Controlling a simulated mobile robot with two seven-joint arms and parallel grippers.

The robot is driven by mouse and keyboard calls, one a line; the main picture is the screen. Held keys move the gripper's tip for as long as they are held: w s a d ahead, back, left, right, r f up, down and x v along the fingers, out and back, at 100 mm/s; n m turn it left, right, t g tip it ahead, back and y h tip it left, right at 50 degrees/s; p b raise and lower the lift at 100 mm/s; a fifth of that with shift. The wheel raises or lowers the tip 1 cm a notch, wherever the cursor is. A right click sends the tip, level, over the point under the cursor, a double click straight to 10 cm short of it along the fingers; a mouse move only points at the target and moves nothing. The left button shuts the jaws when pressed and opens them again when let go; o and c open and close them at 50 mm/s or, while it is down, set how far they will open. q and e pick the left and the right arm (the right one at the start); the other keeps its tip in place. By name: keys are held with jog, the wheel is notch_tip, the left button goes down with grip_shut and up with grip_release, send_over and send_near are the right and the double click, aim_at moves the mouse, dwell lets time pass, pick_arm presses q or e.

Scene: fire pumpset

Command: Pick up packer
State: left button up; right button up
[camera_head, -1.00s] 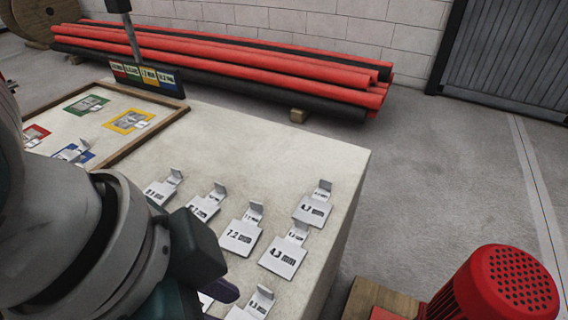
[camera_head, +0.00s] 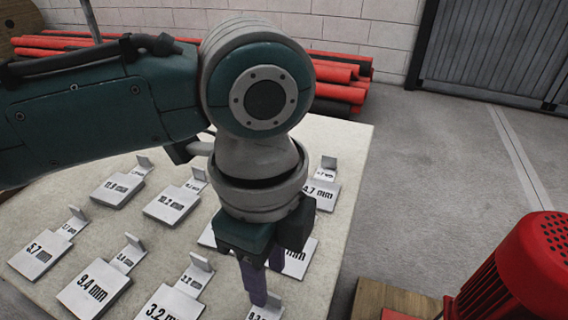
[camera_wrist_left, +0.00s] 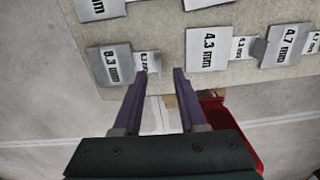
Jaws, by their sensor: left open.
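Several flat grey packers with printed sizes and upright tabs lie on the pale tabletop (camera_head: 335,150). In the head view, my left gripper (camera_head: 265,285) points down over the table's near right part. Its purple fingers are open and empty, close to the 8.3 mm packer (camera_head: 264,313), cut off by the bottom edge. In the left wrist view, the 8.3 mm packer (camera_wrist_left: 111,66) lies beyond the left fingertip, its tab end close to that finger. The 4.3 mm packer (camera_wrist_left: 208,48) lies to the right, and the 4.7 mm packer (camera_wrist_left: 285,45) farther right. My right gripper is not visible.
Other packers, such as the 9.4 mm (camera_head: 93,293) and 3.2 mm (camera_head: 172,303), lie close together at left. A red motor (camera_head: 520,270) stands off the table at lower right. Red and black pipes (camera_head: 340,85) lie on the floor behind. Open floor is at right.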

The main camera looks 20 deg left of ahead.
aim_at(269, 293)
pick_arm(q)
notch_tip(269, 293, down, 4)
jog(key=shift+s+r+b, duration=0.1)
jog(key=shift+r+b, duration=0.1)
jog(key=shift+b, duration=0.25)
jog(key=shift+c, duration=0.2)
grip_shut()
dwell(0.9)
